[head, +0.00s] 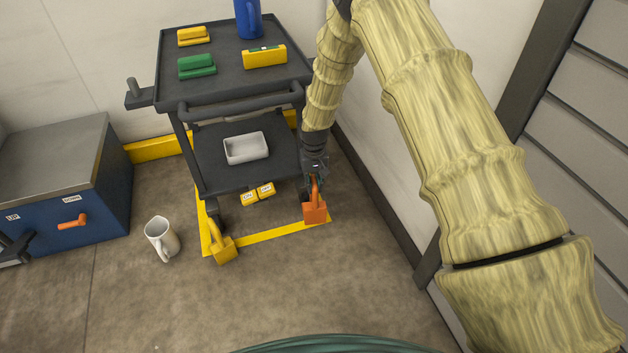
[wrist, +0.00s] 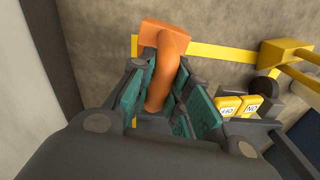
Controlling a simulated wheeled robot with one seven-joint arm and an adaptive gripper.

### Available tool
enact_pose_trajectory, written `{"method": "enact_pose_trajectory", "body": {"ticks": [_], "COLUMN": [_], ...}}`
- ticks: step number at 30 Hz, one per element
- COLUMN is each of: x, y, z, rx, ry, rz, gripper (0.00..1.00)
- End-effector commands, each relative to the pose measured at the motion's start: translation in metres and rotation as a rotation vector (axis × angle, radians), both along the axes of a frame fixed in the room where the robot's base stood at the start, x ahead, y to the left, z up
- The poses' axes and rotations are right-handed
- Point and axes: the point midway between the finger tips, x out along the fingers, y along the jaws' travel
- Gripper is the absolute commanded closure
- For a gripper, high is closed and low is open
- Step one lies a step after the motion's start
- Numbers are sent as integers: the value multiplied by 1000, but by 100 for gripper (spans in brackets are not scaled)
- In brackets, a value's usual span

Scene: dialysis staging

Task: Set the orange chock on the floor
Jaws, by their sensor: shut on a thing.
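The orange chock (head: 315,212) is at the front right corner of the dark cart, by the yellow floor outline. My gripper (head: 314,180) points down and is shut on the chock's upright handle. In the wrist view the teal finger pads of my gripper (wrist: 165,97) lie on both sides of the orange handle, and the chock's block (wrist: 166,35) shows beyond them. I cannot tell whether the block touches the floor (head: 300,290). The cart's wheel there is mostly hidden behind my gripper and the chock.
The dark cart (head: 165,82) carries several items on top and a white tray (head: 246,148) below. A yellow chock (head: 222,248) stands at its front left wheel. A white mug (head: 162,239) and a blue cabinet (head: 75,210) are left. A wall is close on the right. The front floor is clear.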

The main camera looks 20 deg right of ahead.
Motion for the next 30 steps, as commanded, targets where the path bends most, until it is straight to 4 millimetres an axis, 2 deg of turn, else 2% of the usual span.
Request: {"method": "enact_pose_trajectory", "body": {"ticks": [30], "x": [1], "y": [0], "z": [-60], "rx": [0], "ry": [-1], "rz": [1], "gripper": [100]}}
